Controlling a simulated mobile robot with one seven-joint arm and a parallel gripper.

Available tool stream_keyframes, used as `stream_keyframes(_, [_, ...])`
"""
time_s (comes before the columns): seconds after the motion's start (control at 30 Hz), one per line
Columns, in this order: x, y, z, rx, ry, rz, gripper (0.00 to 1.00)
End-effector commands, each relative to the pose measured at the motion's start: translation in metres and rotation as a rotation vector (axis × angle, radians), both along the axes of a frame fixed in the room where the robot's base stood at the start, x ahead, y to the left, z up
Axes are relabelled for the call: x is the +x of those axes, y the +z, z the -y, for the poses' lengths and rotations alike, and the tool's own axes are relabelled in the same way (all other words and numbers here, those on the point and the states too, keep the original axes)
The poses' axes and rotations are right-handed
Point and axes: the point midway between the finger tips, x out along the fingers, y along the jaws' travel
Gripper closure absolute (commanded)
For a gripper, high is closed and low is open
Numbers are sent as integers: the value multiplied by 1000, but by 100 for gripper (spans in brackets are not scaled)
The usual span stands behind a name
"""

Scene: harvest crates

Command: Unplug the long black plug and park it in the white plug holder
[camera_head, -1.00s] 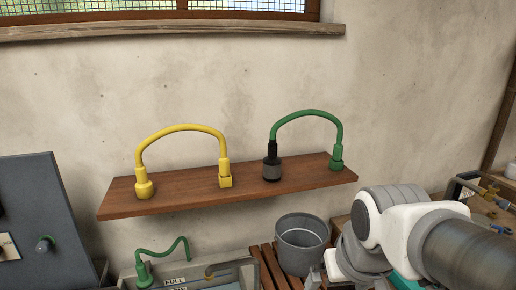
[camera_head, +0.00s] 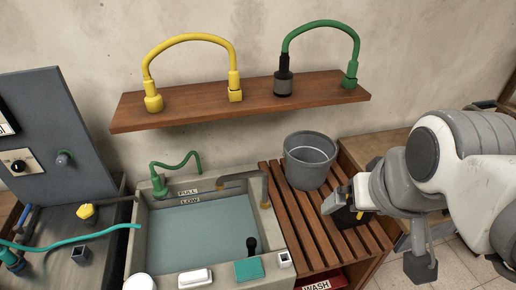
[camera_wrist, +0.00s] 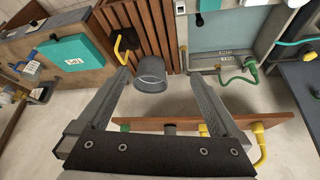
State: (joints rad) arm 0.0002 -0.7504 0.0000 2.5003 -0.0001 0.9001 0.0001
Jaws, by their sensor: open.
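A long black plug (camera_head: 252,246) stands upright near the front right corner of the water-filled sink (camera_head: 140,225). It also shows small at the top of the wrist view (camera_wrist: 199,18). A small white square plug holder (camera_head: 285,259) sits on the sink's front rim, just right of the plug. It is partly cut off in the wrist view (camera_wrist: 180,6). My gripper (camera_wrist: 157,84) is open, with nothing between its fingers, and apart from the plug and holder. My arm is at the right of the head view.
A grey bucket (camera_head: 310,160) and a black item with a yellow handle (camera_head: 345,216) stand on the slatted bench (camera_head: 285,215). A wooden shelf (camera_head: 190,114) holds yellow and green hoses. A tap (camera_head: 243,182) overhangs the sink. A teal block (camera_head: 248,269) lies on its front rim.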

Motion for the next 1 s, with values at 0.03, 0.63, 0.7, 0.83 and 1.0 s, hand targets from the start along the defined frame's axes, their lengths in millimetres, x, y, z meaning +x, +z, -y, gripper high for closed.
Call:
stream_keyframes(0.03, [0, 0, 0, 0, 0, 0, 0])
stream_keyframes(0.63, [13, -16, -6, 59, -47, -32, 20])
stream_keyframes(0.7, [24, -29, -12, 110, -94, -64, 20])
stream_keyframes(0.83, [53, -59, -27, 212, -220, -143, 20])
stream_keyframes(1.0, [92, -102, -49, 310, -410, -250, 20])
